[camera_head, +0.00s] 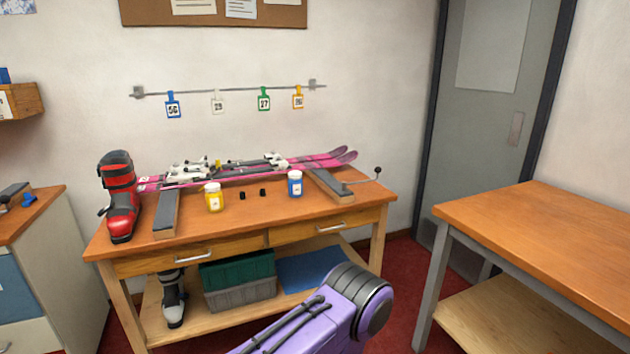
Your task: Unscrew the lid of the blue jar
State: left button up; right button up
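The blue jar (295,188) stands upright on the wooden bench, right of the middle. Its white lid (295,174) sits on top of it. A yellow jar (214,201) with a white lid stands to its left on the same bench. Neither of my grippers shows. A purple arm link of mine is at the bottom centre, in front of the bench and apart from the jars.
On the bench (250,222) are pink skis (240,175), a red boot (119,200), two dark-topped supports and small black pieces (263,192). Clear bench top lies in front of the jars. Another table (550,235) stands at the right.

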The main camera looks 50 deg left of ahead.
aim_at(295, 187)
jog(key=u, duration=0.25)
jog(key=i, duration=1.05)
jog(key=u, duration=1.05)
jog(key=i, duration=0.75)
jog(key=u, duration=0.9)
